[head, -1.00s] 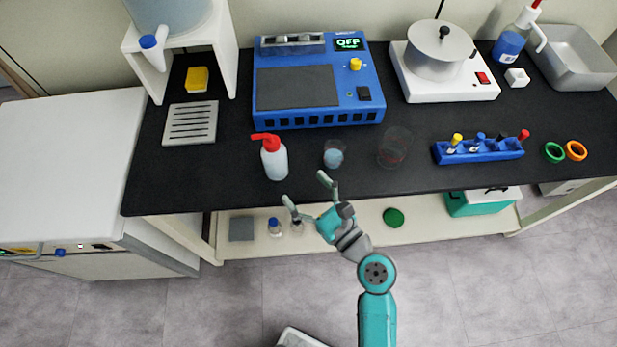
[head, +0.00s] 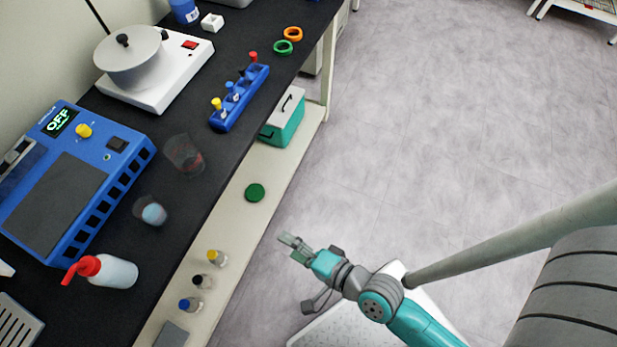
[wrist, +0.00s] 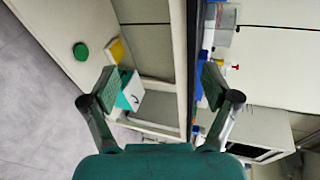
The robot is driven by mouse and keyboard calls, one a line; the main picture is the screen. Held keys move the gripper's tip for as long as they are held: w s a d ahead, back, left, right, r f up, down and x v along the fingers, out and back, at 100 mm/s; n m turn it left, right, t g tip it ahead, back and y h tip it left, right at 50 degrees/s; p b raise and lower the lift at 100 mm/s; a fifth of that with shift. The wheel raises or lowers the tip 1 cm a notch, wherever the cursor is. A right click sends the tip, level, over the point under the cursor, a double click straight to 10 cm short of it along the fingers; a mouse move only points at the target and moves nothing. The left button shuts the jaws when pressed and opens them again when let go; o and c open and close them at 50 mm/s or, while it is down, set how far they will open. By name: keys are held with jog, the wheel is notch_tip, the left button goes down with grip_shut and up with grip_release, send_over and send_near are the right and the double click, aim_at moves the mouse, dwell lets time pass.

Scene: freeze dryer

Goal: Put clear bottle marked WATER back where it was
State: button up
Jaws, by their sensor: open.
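I cannot read the word WATER on any bottle. On the lower shelf in the head view stand three small bottles, one with a yellow cap (head: 217,258), one with a black cap (head: 202,282) and one with a blue cap (head: 190,304). My gripper (head: 292,244) is over the floor, to the right of the shelf and apart from all bottles. In the wrist view my gripper (wrist: 159,86) has its fingers spread with nothing held between them.
The black bench (head: 195,110) holds a blue device (head: 100,190), clear beakers, a blue rack (head: 240,98) and a white stirrer-like unit (head: 165,80). The lower shelf (head: 238,225) also carries a green disc (head: 255,193) and a teal box (head: 283,125). Open floor lies to the right.

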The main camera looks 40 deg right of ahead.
jog(key=s+d+r+n+h, duration=0.2)
jog(key=s+d+r+n, duration=0.3)
jog(key=s+n, duration=0.2)
jog(key=s+d+r+n+t+h, duration=0.1)
jog(key=s+d+r+n+h, duration=0.2)
jog(key=s+n, duration=0.4)
jog(key=shift+s+d+r, duration=0.7)
jog(key=shift+d+r, duration=0.15)
jog(key=shift+d, duration=0.05)
